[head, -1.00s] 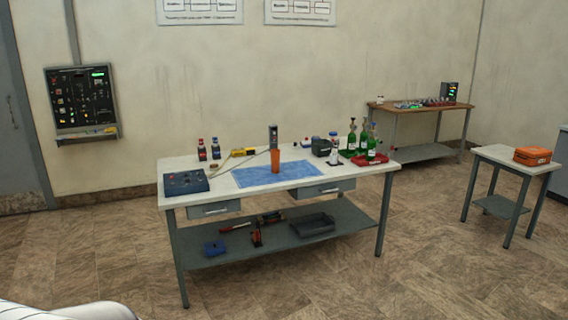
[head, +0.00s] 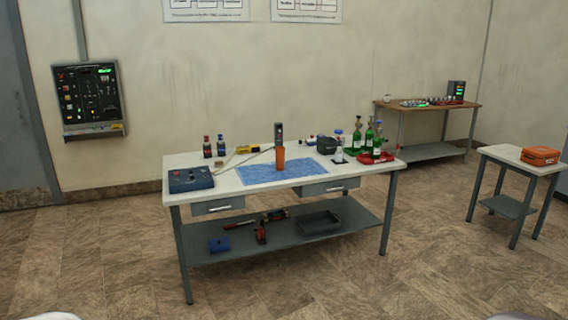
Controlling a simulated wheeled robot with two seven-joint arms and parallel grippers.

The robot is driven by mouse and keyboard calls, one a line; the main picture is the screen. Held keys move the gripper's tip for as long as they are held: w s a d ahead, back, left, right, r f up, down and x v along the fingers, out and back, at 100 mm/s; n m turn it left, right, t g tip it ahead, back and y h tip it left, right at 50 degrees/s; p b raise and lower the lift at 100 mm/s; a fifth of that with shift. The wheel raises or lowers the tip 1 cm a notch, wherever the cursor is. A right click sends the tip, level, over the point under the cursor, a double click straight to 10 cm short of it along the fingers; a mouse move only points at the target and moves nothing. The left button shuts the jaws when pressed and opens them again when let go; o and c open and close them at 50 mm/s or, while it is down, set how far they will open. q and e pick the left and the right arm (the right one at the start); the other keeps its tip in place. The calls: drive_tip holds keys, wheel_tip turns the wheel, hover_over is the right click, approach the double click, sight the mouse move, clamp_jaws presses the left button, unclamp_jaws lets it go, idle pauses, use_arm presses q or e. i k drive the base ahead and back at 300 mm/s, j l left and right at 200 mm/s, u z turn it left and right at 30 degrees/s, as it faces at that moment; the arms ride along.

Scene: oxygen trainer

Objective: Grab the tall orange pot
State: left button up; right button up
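The tall orange pot (head: 280,159) stands upright on the white-topped workbench (head: 220,185), on the blue mat (head: 258,174) near its back edge. A grey device (head: 278,132) stands directly behind the pot and shows above it. The bench is some distance in front of me, across open floor. Neither gripper is in view; only small pale parts of my own body show at the bottom edge.
On the bench, a dark blue box (head: 190,179) is at the left and green bottles (head: 369,137) by a red tray (head: 376,157) at the right. A side table (head: 512,153) holds an orange case (head: 540,155). The floor (head: 330,285) before the bench is clear.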

sight(279, 150)
drive_tip(key=i+l+z, duration=0.25)
drive_tip(key=i, duration=1.1)
drive_tip(key=i+l+z, duration=0.1)
drive_tip(key=i+z, duration=0.15)
drive_tip(key=i, duration=1.1)
